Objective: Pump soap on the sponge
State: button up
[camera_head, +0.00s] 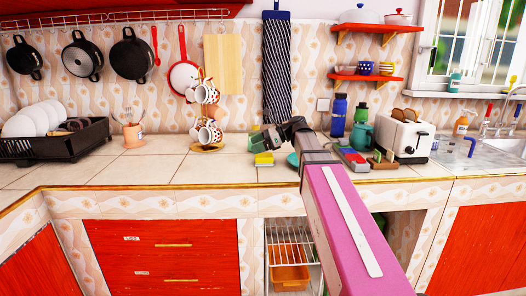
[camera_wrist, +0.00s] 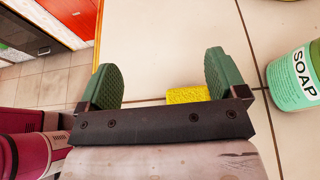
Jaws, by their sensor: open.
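My gripper (camera_head: 268,139) reaches in from the right above the counter. In the wrist view its two green finger pads (camera_wrist: 160,72) stand wide apart with nothing between them. The yellow sponge (camera_head: 264,159) lies on the counter just below the gripper. In the wrist view the sponge (camera_wrist: 187,95) shows beside the right finger, partly hidden by the gripper's black body. A pale green bottle labelled SOAP (camera_wrist: 295,82) stands on the tiles at the right edge of the wrist view, apart from the fingers. Its top is cut off there, and I cannot make it out clearly in the head view.
A mug tree (camera_head: 208,110) stands left of the gripper, with a utensil cup (camera_head: 133,135) and dish rack (camera_head: 62,145) farther left. Bottles (camera_head: 339,115), a teal pitcher (camera_head: 362,134) and a toaster (camera_head: 405,137) stand right. Tiles left of the gripper are clear.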

jog(key=s+a+r, duration=0.4)
jog(key=s+a, duration=0.1)
jog(key=shift+s+a+r, duration=0.15)
jog(key=shift+a+r, duration=0.15)
jog(key=shift+a, duration=0.05)
